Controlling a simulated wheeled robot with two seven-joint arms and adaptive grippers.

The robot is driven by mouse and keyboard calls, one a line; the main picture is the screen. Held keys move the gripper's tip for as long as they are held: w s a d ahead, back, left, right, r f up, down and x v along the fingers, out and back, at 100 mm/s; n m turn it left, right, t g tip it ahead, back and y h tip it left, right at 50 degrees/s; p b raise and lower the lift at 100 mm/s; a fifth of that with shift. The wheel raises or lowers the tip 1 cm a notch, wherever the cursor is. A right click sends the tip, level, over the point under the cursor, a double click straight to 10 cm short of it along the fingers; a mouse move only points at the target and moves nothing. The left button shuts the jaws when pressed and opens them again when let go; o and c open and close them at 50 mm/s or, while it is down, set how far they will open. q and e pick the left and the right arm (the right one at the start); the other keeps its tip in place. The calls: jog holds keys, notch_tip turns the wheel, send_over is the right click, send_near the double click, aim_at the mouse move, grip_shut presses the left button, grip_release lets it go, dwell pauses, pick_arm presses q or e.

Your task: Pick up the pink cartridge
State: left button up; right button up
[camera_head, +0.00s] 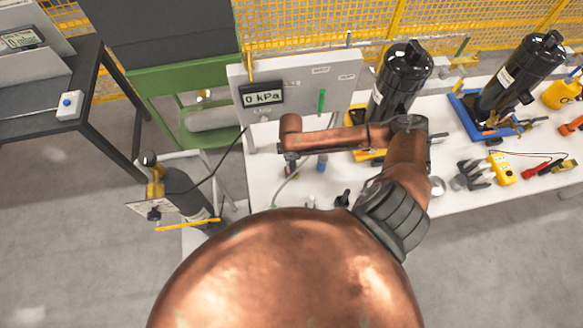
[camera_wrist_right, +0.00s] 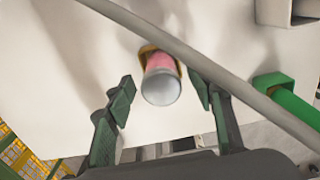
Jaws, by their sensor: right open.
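The pink cartridge (camera_wrist_right: 160,63) shows in the right wrist view, with a rounded grey end facing the camera and a brown-orange collar behind it. My right gripper (camera_wrist_right: 163,95) is open, with one dark green finger on each side of the cartridge. There is a visible gap to the left finger; the right finger is closer, and I cannot tell whether it touches. In the head view my right arm reaches over the white table, and its gripper and the cartridge cannot be made out clearly. My left gripper is in neither view.
A green cylinder (camera_wrist_right: 288,103) is at the right. In the head view, a gauge panel (camera_head: 310,85) reading 0 kPa stands at the table's back, with black compressors (camera_head: 405,75) to its right.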

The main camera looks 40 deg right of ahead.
jog(key=shift+f, duration=1.2)
jog(key=shift+s, duration=0.1)
jog(key=shift+c, duration=0.6)
jog(key=c, duration=1.2)
jog(key=shift+r, duration=0.1)
